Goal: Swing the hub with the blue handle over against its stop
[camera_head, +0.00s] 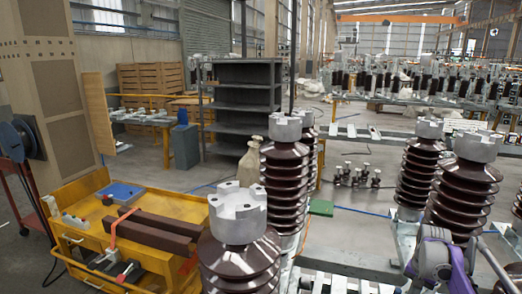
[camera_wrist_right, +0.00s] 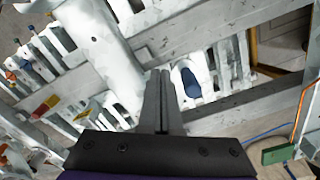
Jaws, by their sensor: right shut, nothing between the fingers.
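A dark blue rounded handle (camera_wrist_right: 187,82) shows in the right wrist view, just right of my fingertips, lying over pale metal parts. The hub it belongs to is not clearly made out, and I cannot tell its stop. My right gripper (camera_wrist_right: 158,76) is shut and empty, its two fingers together and pointing up the picture. The handle appears beside the fingers; I cannot tell whether they touch. In the head view my purple and grey right arm is at the lower right, and its fingertips and the blue handle are not made out. My left gripper is in neither view.
A red and yellow handle (camera_wrist_right: 45,106) lies left in the wrist view, near a thick pale tube (camera_wrist_right: 98,35). Grey beams cross there. A green block (camera_wrist_right: 279,155) is at lower right. Brown ribbed isolators (camera_head: 287,170) and a yellow cart (camera_head: 80,190) stand in the head view.

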